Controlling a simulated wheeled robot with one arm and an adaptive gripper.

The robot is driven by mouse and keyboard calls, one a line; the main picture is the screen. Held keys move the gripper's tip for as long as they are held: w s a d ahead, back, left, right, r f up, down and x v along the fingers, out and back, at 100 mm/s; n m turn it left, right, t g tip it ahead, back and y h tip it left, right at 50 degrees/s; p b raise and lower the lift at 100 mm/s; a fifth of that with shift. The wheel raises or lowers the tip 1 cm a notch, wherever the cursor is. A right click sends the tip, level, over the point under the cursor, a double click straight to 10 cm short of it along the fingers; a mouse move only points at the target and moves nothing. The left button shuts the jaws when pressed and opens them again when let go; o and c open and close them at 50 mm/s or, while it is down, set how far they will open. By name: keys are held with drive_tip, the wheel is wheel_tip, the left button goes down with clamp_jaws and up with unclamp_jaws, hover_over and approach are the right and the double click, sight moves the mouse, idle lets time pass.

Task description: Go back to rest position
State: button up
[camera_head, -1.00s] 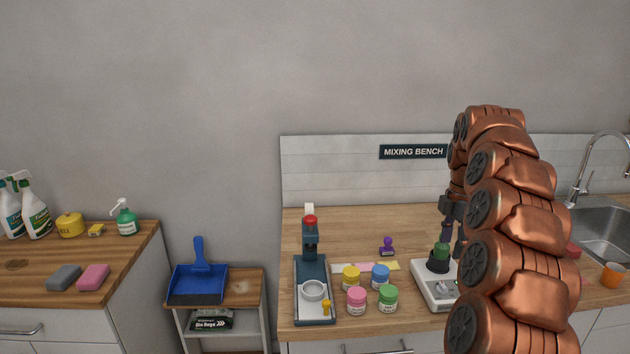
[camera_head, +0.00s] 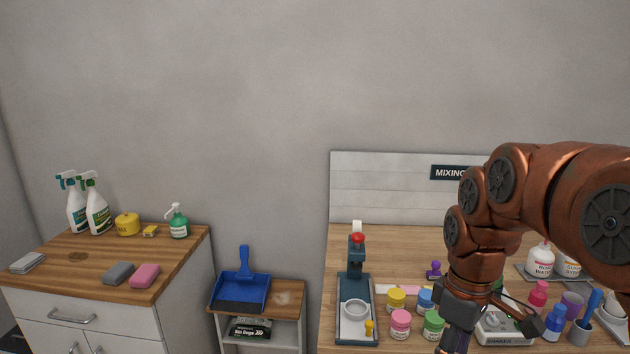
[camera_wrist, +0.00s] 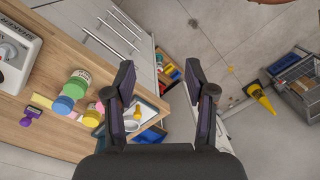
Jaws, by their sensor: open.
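My gripper (camera_wrist: 160,80) is open in the wrist view, with its two dark fingers wide apart and nothing between them. It hangs beyond the front edge of the wooden mixing bench (camera_wrist: 65,130), over the floor side. In the head view my copper arm is folded at the right, and the dark gripper (camera_head: 457,335) shows only partly at the lower edge, its fingertips out of frame. The white shaker (camera_head: 505,338) stands behind my arm, partly hidden. It also shows at the left of the wrist view (camera_wrist: 14,62), clear of the fingers.
Several coloured jars, among them a yellow one (camera_head: 396,300), stand beside a dark blue press (camera_head: 357,290). Bottles and cups crowd the bench's right. A blue dustpan (camera_head: 240,290) lies on a small cart.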

drive_tip(key=s+a+f+m, duration=0.2)
drive_tip(key=s+f+m, duration=0.2)
drive_tip(key=s, duration=0.5)
drive_tip(key=s+a+f+m, duration=0.1)
drive_tip(key=s+f+m, duration=0.3)
drive_tip(key=s, duration=0.6)
drive_tip(key=shift+a+m+g, duration=0.3)
drive_tip(key=shift+a+g, duration=0.05)
drive_tip(key=shift+g, duration=0.05)
drive_tip(key=shift+s, duration=0.1)
drive_tip(key=shift+c, duration=1.3)
drive_tip(key=shift+d, duration=0.1)
